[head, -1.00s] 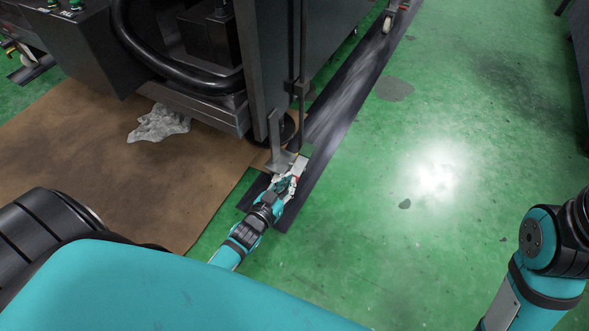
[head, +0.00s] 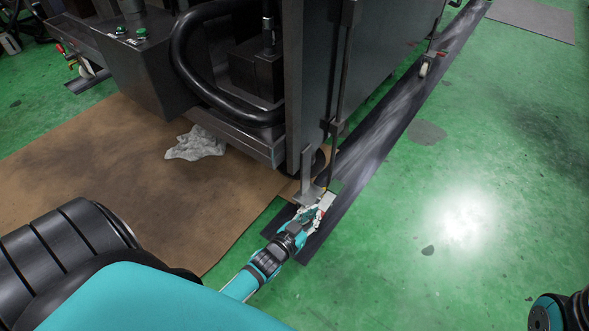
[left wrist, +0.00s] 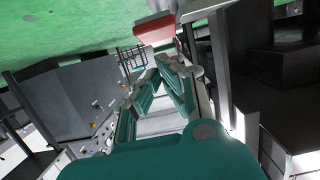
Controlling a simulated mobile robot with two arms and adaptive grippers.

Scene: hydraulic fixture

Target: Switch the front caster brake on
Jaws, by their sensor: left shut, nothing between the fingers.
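The front caster (head: 319,163) is a dark wheel under the near corner of the grey machine, partly hidden by an upright metal bracket (head: 308,172). My left gripper (head: 316,212) is low at the foot of this bracket, over the dark floor strip. In the left wrist view its teal fingers (left wrist: 167,66) are closed together with nothing between them. My right gripper is out of view.
The machine body (head: 330,75) rises close behind the bracket. Another caster (head: 424,68) stands further along the dark strip (head: 385,125). A crumpled grey cloth (head: 195,144) lies on brown sheeting (head: 130,165). Green floor to the right is open.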

